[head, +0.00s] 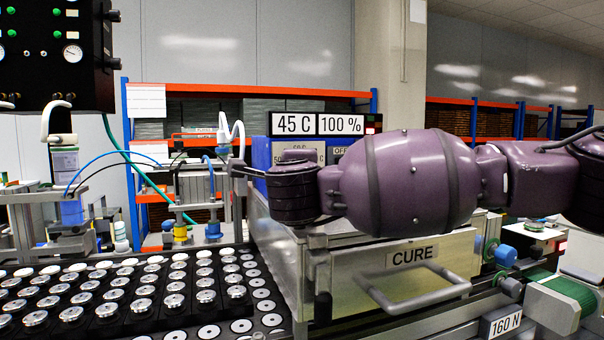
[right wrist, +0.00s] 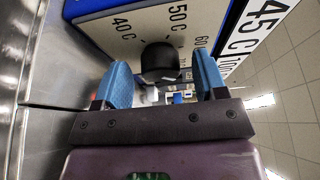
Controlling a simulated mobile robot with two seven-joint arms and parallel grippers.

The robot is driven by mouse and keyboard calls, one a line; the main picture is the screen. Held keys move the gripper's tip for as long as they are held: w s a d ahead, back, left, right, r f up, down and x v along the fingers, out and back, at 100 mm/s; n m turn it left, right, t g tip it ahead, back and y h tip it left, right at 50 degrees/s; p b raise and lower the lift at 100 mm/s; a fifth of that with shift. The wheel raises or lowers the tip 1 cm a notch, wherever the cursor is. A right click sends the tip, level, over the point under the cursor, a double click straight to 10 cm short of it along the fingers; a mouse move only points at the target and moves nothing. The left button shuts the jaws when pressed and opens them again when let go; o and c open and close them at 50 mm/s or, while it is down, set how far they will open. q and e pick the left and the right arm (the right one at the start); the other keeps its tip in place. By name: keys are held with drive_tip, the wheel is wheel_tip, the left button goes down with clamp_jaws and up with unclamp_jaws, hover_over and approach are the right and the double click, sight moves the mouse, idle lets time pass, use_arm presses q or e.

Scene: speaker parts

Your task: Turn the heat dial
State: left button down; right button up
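The heat dial (right wrist: 160,62) is a black round knob on a white face marked 40 C, 50 C and 60 C in the right wrist view. My right gripper (right wrist: 160,84) is open, with one blue finger to each side of the dial and a visible gap between finger and knob. In the head view my purple right arm reaches in from the right and hides the dial, the fingers and much of the blue control box (head: 261,152). A display (head: 295,124) on top reads 45 C and 100 %. My left gripper is not in view.
The metal oven front marked CURE (head: 412,257) has a bar handle (head: 415,292) sticking out below my arm. A black tray (head: 105,312) of several round metal parts lies to the left. Hoses and fixtures stand behind it.

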drive_tip(key=shift+s, duration=0.1)
drive_tip(key=shift+s+r, duration=0.1)
drive_tip(key=shift+s, duration=0.15)
drive_tip(key=s, duration=0.3)
drive_tip(key=s+p, duration=0.1)
drive_tip(key=s, duration=0.5)
drive_tip(key=shift+s+a+p, duration=0.1)
drive_tip(key=shift+a+p, duration=0.3)
drive_tip(key=shift+s, duration=0.5)
